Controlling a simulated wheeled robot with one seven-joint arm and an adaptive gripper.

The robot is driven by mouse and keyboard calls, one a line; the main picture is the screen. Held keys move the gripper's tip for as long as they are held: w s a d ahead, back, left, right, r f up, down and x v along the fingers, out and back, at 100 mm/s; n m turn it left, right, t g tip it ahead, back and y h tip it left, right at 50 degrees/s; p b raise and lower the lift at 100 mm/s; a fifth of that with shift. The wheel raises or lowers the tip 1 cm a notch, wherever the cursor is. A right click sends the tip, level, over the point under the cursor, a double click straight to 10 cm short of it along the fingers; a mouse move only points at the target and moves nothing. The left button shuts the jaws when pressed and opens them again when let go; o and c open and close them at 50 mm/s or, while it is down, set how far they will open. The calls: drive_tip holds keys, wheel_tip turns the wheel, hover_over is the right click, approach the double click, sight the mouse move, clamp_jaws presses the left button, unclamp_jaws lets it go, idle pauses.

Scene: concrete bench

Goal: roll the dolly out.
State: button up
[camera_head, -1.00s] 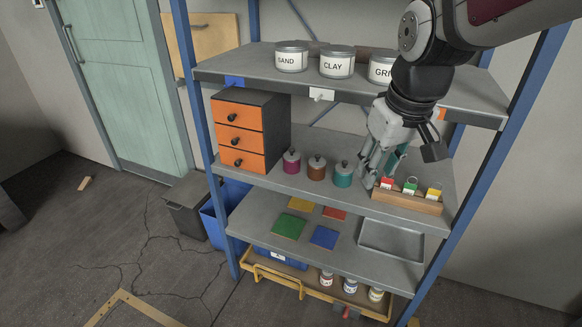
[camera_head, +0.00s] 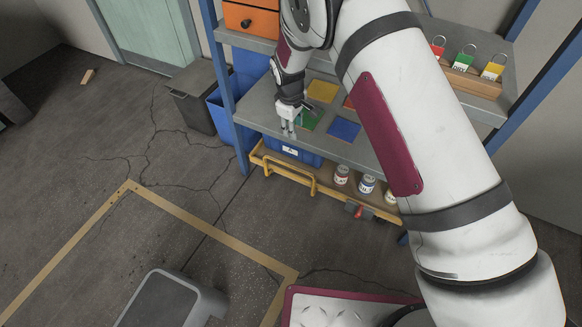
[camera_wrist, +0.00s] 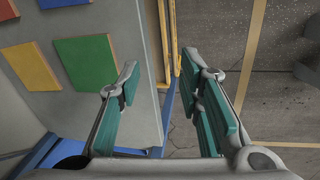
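The yellow dolly (camera_head: 328,192) sits on the floor under the lowest shelf, its handle (camera_head: 290,180) facing out. It carries a blue bin (camera_head: 291,151) and several small labelled cans (camera_head: 367,184). My gripper (camera_head: 287,133) points down at the front edge of the lowest shelf, above the handle side of the dolly. In the wrist view my gripper (camera_wrist: 163,82) is open and empty, with its teal finger pads apart. A yellow strip of the dolly (camera_wrist: 171,50) shows between and beyond the fingers, lower than them. My arm hides part of the shelf and the dolly's right end.
The lowest shelf (camera_head: 262,105) holds coloured square tiles. A yellow tape outline (camera_head: 190,219) marks mostly bare floor in front. A grey box-like object (camera_head: 172,300) stands there. A dark bin (camera_head: 192,103) and a blue bin (camera_head: 226,112) stand left of the rack.

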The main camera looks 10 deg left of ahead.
drive_tip(key=n+b, duration=0.1)
drive_tip(key=b, duration=0.1)
approach(291, 165)
drive_tip(key=f+b, duration=0.1)
drive_tip(key=f, duration=0.1)
drive_tip(key=w+f+b, duration=0.1)
drive_tip(key=f, duration=0.2)
drive_tip(key=f+b, duration=0.2)
drive_tip(key=f, duration=0.1)
drive_tip(key=shift+w+d+f, duration=0.1)
drive_tip(key=shift+w+d, duration=0.1)
clamp_jaws()
